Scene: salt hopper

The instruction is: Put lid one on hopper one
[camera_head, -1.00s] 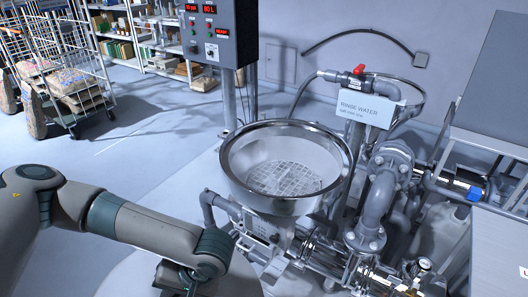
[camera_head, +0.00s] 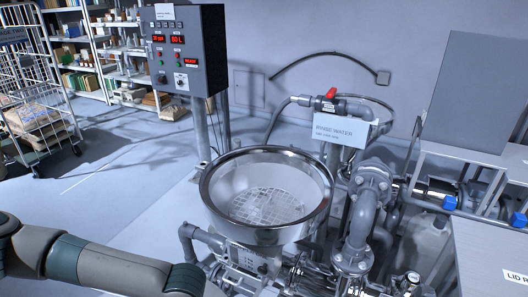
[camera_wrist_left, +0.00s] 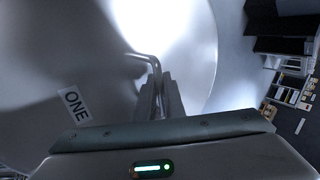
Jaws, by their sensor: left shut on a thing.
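The hopper (camera_head: 212,192) stands open in the middle of the head view, a round steel bowl with a bright rim and a grate inside. No number shows on it. In the left wrist view, lid one (camera_wrist_left: 200,60) is a large, shiny, pale metal disc with a "ONE" label (camera_wrist_left: 75,105). My left gripper (camera_wrist_left: 158,88) is shut on the lid's bent bar handle (camera_wrist_left: 145,57). In the head view my left arm comes in low at the left; its gripper and the lid are below the picture. My right gripper is not in view.
Behind the hopper are a rinse water sign (camera_head: 340,130), a red-handled valve (camera_head: 331,93) and a control box (camera_head: 186,48). Grey pipes (camera_head: 362,222) crowd its right side. A pale table (camera_head: 490,245) with a partly cut-off "LID" label is at the right. A cart (camera_head: 35,110) stands far left.

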